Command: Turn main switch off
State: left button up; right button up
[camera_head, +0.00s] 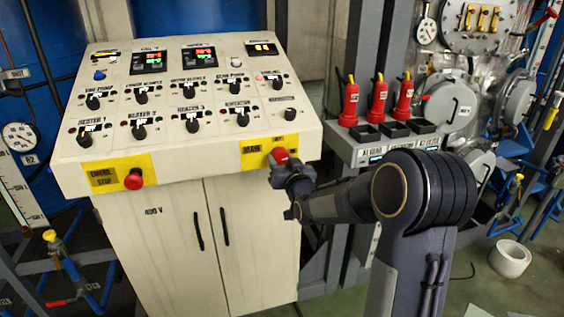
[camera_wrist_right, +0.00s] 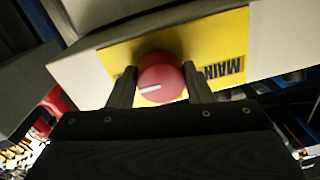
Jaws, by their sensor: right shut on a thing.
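The main switch is a red round knob (camera_head: 279,156) on a yellow plate (camera_head: 250,152) marked MAIN, at the lower right of the control panel's front face. My right gripper (camera_head: 284,163) is at the knob and partly covers it in the head view. In the right wrist view the red knob (camera_wrist_right: 161,79) sits between my two fingers (camera_wrist_right: 160,88), one on each side, and they are shut on it. A white pointer line on the knob lies nearly level, towards the left of that view. My left gripper is not in view.
A red emergency stop button (camera_head: 134,179) is on another yellow plate at the panel's left.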

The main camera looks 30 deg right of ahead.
jog(key=n+b, duration=0.3)
jog(key=shift+f, duration=0.15)
jog(key=shift+n+b, duration=0.6)
jog(key=shift+n, duration=0.3)
jog(key=n, duration=0.2)
jog(key=shift+d+r+n+b, duration=0.1)
jog(key=shift+r+n+b, duration=0.1)
jog(key=shift+n+b, duration=0.15)
jog(key=shift+n, duration=0.85)
jog(key=n, duration=0.2)
jog(key=shift+r+n, duration=0.15)
jog(key=shift+n, duration=0.15)
jog(key=n+p, duration=0.1)
jog(key=n, duration=0.4)
jog(key=shift+h, duration=0.3)
jog(key=shift+d+n+g, duration=0.1)
jog(key=shift+n+g, duration=0.2)
jog(key=shift+n, duration=0.1)
